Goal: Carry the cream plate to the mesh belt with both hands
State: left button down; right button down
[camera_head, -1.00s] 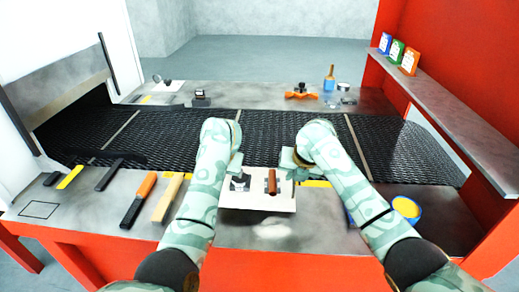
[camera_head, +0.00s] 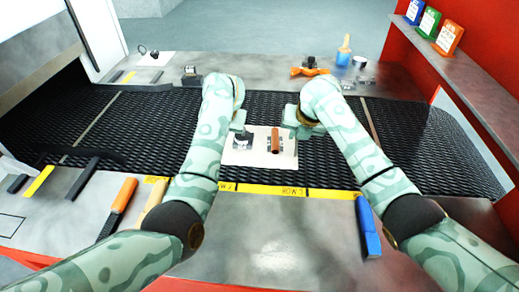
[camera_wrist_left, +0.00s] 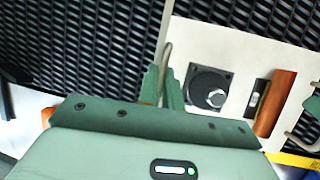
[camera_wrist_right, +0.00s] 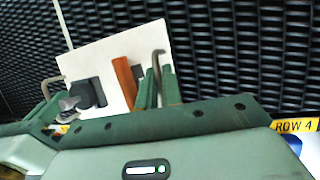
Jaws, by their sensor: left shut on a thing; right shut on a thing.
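The cream plate (camera_head: 258,158) is over the near part of the black mesh belt (camera_head: 150,125). It carries a dark square piece with a metal knob (camera_wrist_left: 210,90) and a brown cylinder (camera_head: 275,141). My left gripper (camera_head: 238,132) is shut on the plate's left side, at a wire handle (camera_wrist_left: 168,60). My right gripper (camera_head: 296,128) is shut on the plate's right side, at a wire handle (camera_wrist_right: 158,62). Both wrist views show belt mesh around the plate. I cannot tell whether the plate touches the belt.
A yellow strip marked with a row label (camera_head: 290,190) runs along the belt's near edge. A blue block (camera_head: 367,228) and an orange-handled tool (camera_head: 123,195) lie on the near counter. An orange item (camera_head: 308,71) and a bottle (camera_head: 344,50) stand on the far counter.

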aim_at(294, 145)
pick_arm(q)
jog(key=shift+s+r, duration=0.15)
jog(key=shift+r, duration=0.1)
pick_arm(e)
jog(key=shift+s+r, duration=0.15)
jog(key=shift+r, duration=0.1)
pick_arm(q)
jog(key=shift+f, duration=0.25)
pick_arm(e)
jog(key=shift+f, duration=0.25)
